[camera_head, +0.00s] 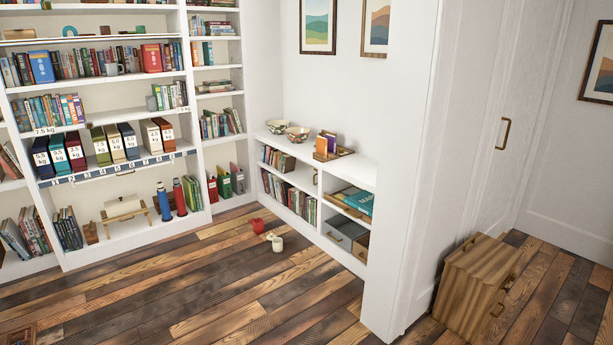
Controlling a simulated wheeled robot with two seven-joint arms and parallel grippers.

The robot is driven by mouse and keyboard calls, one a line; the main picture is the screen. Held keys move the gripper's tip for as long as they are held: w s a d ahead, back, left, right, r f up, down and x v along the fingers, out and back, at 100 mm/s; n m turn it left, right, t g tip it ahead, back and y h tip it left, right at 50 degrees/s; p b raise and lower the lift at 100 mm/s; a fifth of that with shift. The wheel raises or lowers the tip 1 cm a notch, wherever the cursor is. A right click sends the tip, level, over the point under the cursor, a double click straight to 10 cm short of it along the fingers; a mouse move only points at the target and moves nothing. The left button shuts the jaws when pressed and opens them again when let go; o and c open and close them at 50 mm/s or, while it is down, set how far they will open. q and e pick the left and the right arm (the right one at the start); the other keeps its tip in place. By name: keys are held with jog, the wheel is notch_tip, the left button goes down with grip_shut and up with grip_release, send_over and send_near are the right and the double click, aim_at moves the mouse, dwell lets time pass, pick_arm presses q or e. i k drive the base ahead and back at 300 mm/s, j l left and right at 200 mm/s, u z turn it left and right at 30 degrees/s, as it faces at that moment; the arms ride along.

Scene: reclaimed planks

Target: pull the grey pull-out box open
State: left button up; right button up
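What looks like the grey pull-out box (338,238) sits in the lower right compartment of the low white shelf unit (315,182). A small mark that may be its handle shows on its front. A second, darker box front (361,246) is beside it on the right, partly cut off by the white wall end. Both are small in the picture, and I cannot tell exactly how far either one stands out. Neither of my grippers is in view.
A red mug (258,225) and a cream mug (276,243) are on the plank floor before the low shelf. A wall end (391,180) juts out right of it. A wooden chest (472,287) stands farther right. Floor at front left is mostly clear.

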aim_at(340, 229)
jog(key=i+u, duration=0.4)
jog(key=i, duration=1.6)
